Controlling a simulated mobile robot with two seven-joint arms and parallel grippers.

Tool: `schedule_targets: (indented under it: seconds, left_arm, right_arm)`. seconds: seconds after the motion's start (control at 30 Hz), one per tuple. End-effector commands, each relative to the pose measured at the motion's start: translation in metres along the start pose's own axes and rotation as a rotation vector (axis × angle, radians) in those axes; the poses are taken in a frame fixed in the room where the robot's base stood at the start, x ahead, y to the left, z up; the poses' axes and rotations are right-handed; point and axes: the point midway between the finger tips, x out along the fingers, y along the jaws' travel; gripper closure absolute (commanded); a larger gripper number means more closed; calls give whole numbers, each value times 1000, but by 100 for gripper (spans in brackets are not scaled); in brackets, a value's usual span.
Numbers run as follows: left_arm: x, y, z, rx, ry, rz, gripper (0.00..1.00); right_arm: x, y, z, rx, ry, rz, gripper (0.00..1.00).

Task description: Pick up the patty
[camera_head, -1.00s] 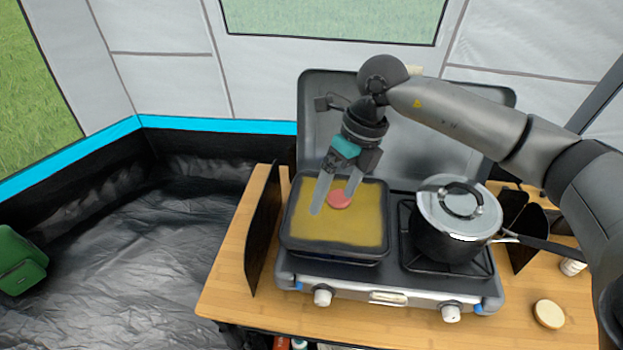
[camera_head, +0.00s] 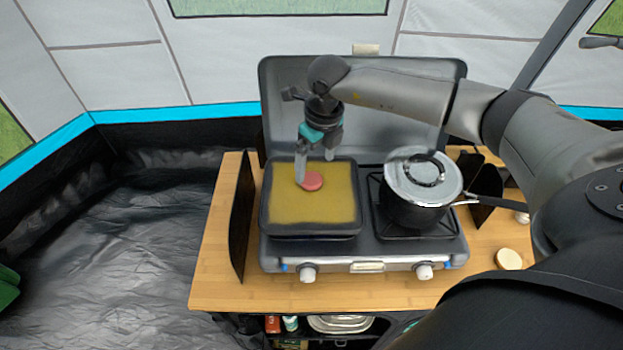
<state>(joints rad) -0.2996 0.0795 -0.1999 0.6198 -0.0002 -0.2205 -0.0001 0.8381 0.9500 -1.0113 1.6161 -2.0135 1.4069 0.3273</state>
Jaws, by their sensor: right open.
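The patty (camera_head: 312,181) is a small, round, reddish disc. It lies on the yellow surface of the square griddle pan (camera_head: 312,228) on the left burner of the camping stove. My right gripper (camera_head: 314,168) points down over the back part of the pan. Its fingers are spread, one at the patty's left edge and one to the right behind it, with nothing held between them. I cannot tell whether the left finger touches the patty. My left gripper is not in view.
A lidded black pot (camera_head: 418,208) stands on the right burner, its handle pointing right. The stove's raised lid (camera_head: 385,132) is behind. A black upright panel (camera_head: 242,215) stands left of the stove. A round bun-like piece (camera_head: 508,259) lies on the wooden table (camera_head: 213,270) at right.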

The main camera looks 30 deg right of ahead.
Motion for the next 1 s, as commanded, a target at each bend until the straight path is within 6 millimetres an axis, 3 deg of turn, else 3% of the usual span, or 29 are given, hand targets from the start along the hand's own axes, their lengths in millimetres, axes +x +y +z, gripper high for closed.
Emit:
schedule_targets:
  seconds: [0.4,0.73,1.0]
  left_arm:
    - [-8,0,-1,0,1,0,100]
    - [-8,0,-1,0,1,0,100]
    - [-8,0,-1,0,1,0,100]
  right_arm:
    - [46,0,3,0,4,2,0]
    - [52,0,3,0,1,0,0]
    - [52,0,3,0,1,1,29]
